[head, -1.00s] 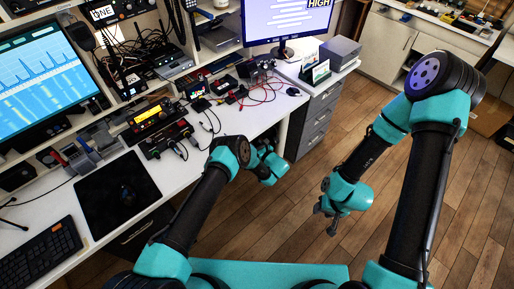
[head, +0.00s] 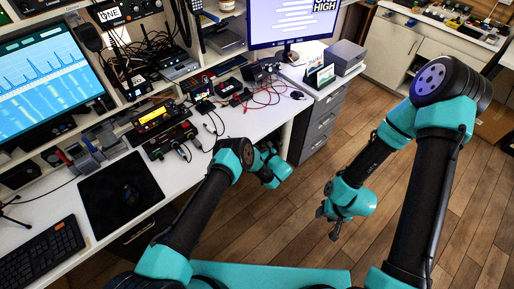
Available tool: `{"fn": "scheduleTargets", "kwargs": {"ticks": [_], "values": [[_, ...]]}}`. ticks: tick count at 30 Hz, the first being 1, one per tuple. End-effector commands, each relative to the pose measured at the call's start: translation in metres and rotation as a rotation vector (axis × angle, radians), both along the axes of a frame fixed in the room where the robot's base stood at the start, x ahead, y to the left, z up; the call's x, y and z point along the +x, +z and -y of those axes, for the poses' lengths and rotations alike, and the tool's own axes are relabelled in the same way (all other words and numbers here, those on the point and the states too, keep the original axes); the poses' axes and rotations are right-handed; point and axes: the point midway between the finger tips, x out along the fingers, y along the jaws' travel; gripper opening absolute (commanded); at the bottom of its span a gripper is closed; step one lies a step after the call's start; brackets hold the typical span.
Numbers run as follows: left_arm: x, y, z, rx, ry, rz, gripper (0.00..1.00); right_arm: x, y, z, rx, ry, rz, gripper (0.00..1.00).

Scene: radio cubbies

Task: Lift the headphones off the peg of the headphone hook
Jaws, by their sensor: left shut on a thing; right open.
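I cannot make out the headphones or the headphone hook with its peg in the head view. My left gripper (head: 273,168) is at the front edge of the white desk, left of the grey drawer unit. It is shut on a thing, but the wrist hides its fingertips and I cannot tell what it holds. My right gripper (head: 328,223) hangs over the wooden floor, right of the left one and nearer to me. It is open and empty, its dark fingers pointing down, apart from the desk.
The white desk (head: 213,165) carries a yellow-lit radio (head: 153,117), a black mat (head: 120,195), a keyboard (head: 42,256) and red and black leads. Two monitors stand behind. A grey drawer unit (head: 322,118) is at the desk's right end. The wooden floor (head: 290,222) is clear.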

Motion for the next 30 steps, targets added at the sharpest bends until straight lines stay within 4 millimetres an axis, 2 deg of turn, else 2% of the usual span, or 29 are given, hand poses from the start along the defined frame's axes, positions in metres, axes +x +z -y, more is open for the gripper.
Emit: {"fn": "scheduleTargets", "kwargs": {"ticks": [18, 30], "values": [[0.0, 0.014, 0.0, -0.001, 0.0, 0.001, 0.0, 0.0, 0.0, 0.0, 0.0, 0.0, 0.0, 0.43], [0.0, 0.016, 0.0, 0.0, 0.0, 0.0, 0.0, 0.0, 0.0, 0.0, 0.0, 0.0, 0.0, 0.43]]}}
